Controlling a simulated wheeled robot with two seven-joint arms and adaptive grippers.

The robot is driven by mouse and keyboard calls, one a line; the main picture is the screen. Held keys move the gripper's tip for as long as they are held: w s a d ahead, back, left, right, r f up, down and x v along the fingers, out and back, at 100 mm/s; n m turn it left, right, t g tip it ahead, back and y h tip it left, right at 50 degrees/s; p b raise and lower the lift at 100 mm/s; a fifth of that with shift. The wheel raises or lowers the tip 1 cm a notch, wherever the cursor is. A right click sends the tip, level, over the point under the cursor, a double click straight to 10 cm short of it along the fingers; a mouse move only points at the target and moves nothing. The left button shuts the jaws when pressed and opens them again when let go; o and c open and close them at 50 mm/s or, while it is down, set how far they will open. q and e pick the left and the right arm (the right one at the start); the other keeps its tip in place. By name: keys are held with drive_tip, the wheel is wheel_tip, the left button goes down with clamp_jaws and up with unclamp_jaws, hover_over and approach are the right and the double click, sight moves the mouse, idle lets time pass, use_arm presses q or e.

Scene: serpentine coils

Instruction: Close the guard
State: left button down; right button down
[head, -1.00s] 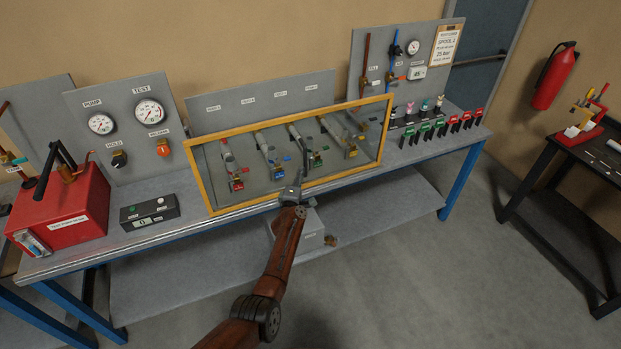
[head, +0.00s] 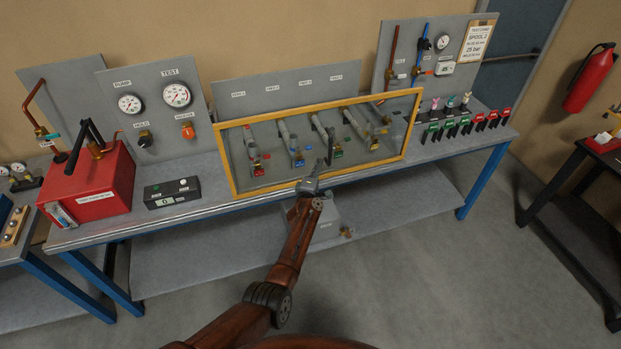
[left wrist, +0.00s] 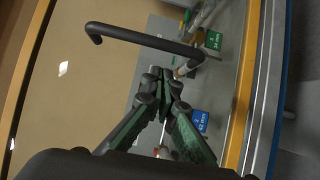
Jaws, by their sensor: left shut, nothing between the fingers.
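The guard is a clear panel in a yellow frame (head: 318,107) standing along the front of the bench. Several pipe fittings show through it. A black bar handle (head: 331,146) is on the guard. In the left wrist view the handle (left wrist: 145,40) crosses above the fingers, and the yellow frame (left wrist: 244,90) runs down the right. My left gripper (head: 320,166) is shut and empty, just in front of the panel near the handle. Its fingertips (left wrist: 164,76) look close below the handle bar; I cannot tell whether they touch. My right gripper is out of view.
A red pump box (head: 103,185) and a black control box (head: 172,193) stand left on the bench (head: 480,140). Green and red clips (head: 465,125) and small figures stand right. A grey box (head: 325,222) is on the lower shelf. The floor in front is clear.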

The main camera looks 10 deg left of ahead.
use_arm(q)
drive_tip(key=s+a+p, duration=0.1)
drive_tip(key=s+p, duration=0.5)
drive_tip(key=s, duration=0.4)
drive_tip(key=shift+s+p, duration=0.3)
drive_tip(key=shift+p, duration=0.05)
